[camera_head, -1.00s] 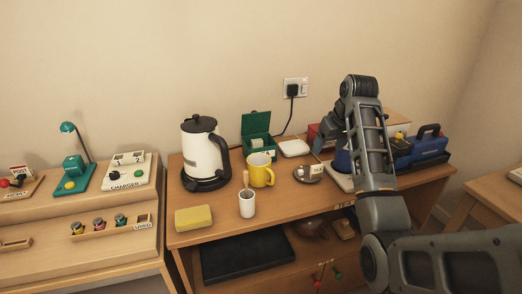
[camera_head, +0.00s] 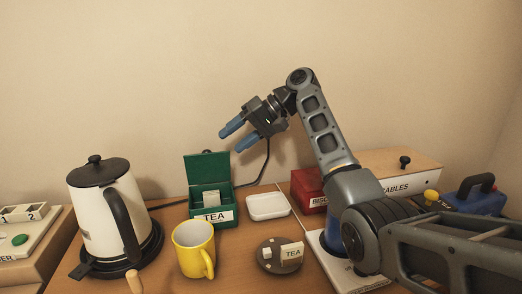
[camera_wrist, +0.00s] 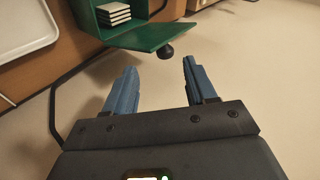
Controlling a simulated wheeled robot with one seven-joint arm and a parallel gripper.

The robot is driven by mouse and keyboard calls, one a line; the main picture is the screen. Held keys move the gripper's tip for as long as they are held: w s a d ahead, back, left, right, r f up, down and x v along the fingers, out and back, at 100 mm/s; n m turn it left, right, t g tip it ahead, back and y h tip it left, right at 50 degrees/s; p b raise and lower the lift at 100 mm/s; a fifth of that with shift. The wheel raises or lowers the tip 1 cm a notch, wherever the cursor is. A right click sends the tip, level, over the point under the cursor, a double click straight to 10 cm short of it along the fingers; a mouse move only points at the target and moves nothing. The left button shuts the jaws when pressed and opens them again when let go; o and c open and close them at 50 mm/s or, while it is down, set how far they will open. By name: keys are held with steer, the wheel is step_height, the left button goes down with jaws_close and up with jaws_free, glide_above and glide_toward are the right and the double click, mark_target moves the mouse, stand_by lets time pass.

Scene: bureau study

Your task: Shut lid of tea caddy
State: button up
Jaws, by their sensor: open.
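The green tea caddy (camera_head: 210,215) stands at the back of the desk with a white TEA label on its front. Its lid (camera_head: 208,168) is open and stands up at the rear, against the wall side. In the wrist view the caddy (camera_wrist: 127,14) shows at the top with pale stacked contents inside, and the lid (camera_wrist: 150,38) with its dark knob (camera_wrist: 166,52) is just ahead of my fingers. My gripper (camera_head: 234,138) is open and empty, above and to the right of the lid, apart from it. The wrist view also shows the open fingers (camera_wrist: 160,75).
A kettle (camera_head: 98,205) stands left of the caddy and a yellow mug (camera_head: 194,250) in front. A white dish (camera_head: 268,207) and a round tray (camera_head: 270,262) with a TEA card are to the right, then a red tin (camera_head: 307,190). A black cord hangs behind.

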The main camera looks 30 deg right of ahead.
mark_target(208, 164)
steer(key=x, duration=0.7)
steer(key=shift+w+y, duration=0.3)
steer(key=shift+w, duration=0.15)
steer(key=shift+a+r, duration=0.15)
steer(key=shift+a, duration=0.05)
steer(key=shift+c, duration=0.3)
jaws_close()
